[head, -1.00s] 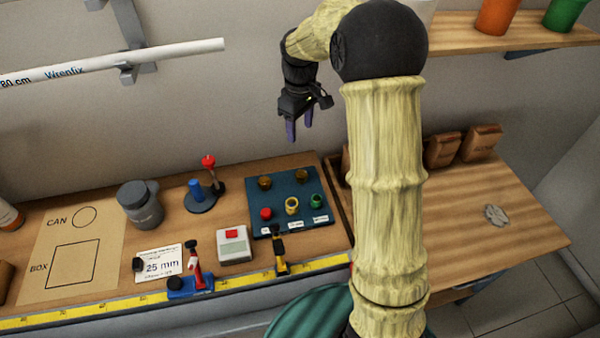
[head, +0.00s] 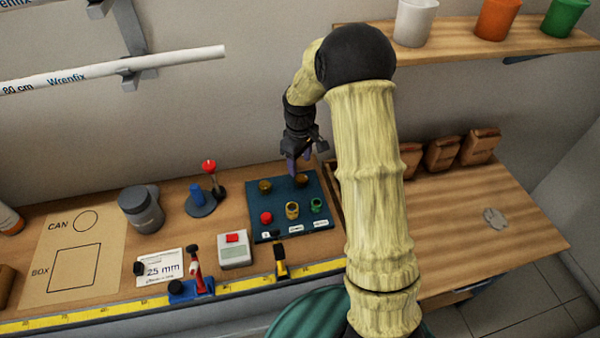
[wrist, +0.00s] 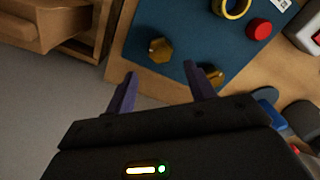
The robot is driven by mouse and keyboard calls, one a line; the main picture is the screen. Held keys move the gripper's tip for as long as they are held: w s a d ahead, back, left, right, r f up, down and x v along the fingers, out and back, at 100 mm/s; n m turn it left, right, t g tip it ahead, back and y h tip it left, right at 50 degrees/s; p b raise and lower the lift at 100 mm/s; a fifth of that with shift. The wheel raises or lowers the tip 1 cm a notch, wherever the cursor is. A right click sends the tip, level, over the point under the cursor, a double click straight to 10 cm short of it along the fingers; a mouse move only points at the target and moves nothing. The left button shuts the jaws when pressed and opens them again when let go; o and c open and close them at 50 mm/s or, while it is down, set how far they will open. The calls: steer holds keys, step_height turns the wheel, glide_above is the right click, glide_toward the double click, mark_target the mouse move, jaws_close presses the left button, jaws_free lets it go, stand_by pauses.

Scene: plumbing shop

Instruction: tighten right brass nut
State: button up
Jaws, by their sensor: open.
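The right brass nut (head: 301,180) stands at the back right of a blue board (head: 256,222), with the left brass nut (head: 265,186) beside it. In the wrist view the picture is turned round, so the right nut (wrist: 160,50) shows on the left, and the left nut (wrist: 213,76) is partly hidden by a finger. My gripper (head: 299,168) is open and empty, pointing down just above and behind the right nut. In the wrist view its purple fingers (wrist: 164,80) are spread, with the right nut beyond the gap between their tips. I see no contact.
A red fitting (head: 266,217), a yellow ring (head: 292,210) and a green fitting (head: 316,205) stand along the board's front. A red-topped stand (head: 209,165) and a grey canister (head: 141,207) stand left. Brown bins (head: 442,154) are at right; a shelf hangs above.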

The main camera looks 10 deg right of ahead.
mark_target(300, 177)
steer(key=f, duration=0.6)
steer(key=shift+s+a+p, duration=0.1)
steer(key=shift+s+p, duration=0.15)
steer(key=shift+p, duration=0.05)
steer(key=c, duration=1)
